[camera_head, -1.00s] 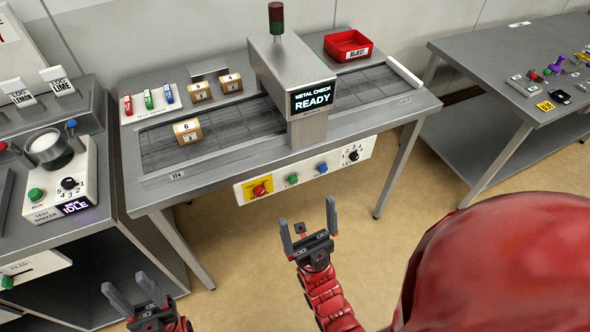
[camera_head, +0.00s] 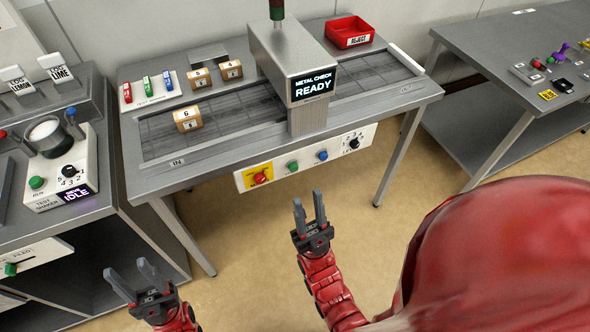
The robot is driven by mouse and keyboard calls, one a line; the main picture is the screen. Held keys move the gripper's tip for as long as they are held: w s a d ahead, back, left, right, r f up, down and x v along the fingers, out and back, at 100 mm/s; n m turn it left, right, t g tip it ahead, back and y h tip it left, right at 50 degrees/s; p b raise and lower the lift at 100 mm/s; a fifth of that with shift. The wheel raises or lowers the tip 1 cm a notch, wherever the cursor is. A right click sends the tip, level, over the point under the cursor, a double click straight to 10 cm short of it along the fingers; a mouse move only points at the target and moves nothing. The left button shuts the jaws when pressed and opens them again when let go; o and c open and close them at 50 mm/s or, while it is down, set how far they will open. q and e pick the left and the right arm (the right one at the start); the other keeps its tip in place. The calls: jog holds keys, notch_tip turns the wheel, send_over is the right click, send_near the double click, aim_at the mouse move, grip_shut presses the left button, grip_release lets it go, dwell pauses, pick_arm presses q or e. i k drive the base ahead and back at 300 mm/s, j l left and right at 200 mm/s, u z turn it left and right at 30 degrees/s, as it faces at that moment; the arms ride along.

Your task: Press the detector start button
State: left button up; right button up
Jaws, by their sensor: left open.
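The metal detector (camera_head: 292,65) stands over a belt table, and its screen reads METAL CHECK READY. On its front panel (camera_head: 338,145) are a red knob on a yellow plate (camera_head: 260,177), a green button (camera_head: 292,166), a blue button (camera_head: 322,156) and a black dial (camera_head: 354,143). The button labels are too small to read. My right gripper (camera_head: 309,202) is empty, its fingers apart, below and in front of the panel, touching nothing. My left gripper (camera_head: 127,275) is open and empty at the lower left, away from the panel.
Several wooden blocks are on the belt table, one (camera_head: 187,119) on the belt. A red reject tray (camera_head: 349,32) is at the back. A test shaker (camera_head: 62,170) stands left, and another table (camera_head: 500,80) stands right. The floor before the panel is clear.

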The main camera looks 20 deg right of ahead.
aim_at(293, 167)
jog(key=i+j+z, duration=0.1)
jog(key=z, duration=0.3)
jog(key=j+z, duration=0.25)
jog(key=z, duration=0.15)
jog(key=i+j+z, duration=0.1)
jog(key=j+z, duration=0.15)
jog(key=z, duration=0.15)
